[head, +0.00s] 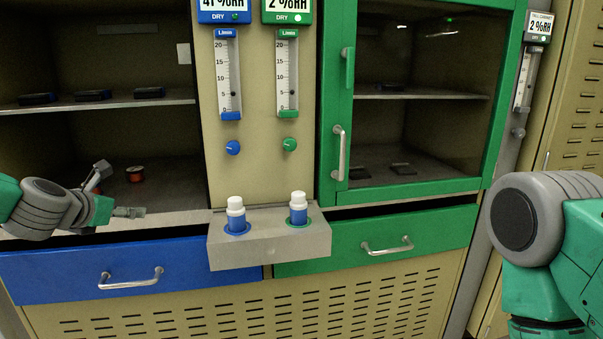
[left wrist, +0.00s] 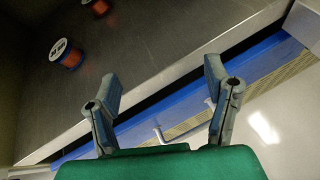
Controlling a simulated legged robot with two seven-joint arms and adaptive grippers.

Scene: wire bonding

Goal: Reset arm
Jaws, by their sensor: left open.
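My left gripper (head: 122,198) reaches in from the left, in front of the open left compartment and above the blue drawer (head: 60,276). In the left wrist view its two fingers (left wrist: 160,90) are spread wide with nothing between them. A spool with orange-red wire (head: 135,174) stands on the compartment floor beyond the gripper, apart from it. It also shows at the upper left in the left wrist view (left wrist: 66,52). My right arm is at the right edge of the head view, and its gripper is out of frame.
Two white-capped blue bottles, left (head: 236,214) and right (head: 298,207), stand in the grey holder (head: 270,246) jutting out at the middle. The green-framed door (head: 335,110) on the right is shut. The green drawer (head: 430,236) sits below it. Dark flat parts (head: 93,95) lie on the left shelf.

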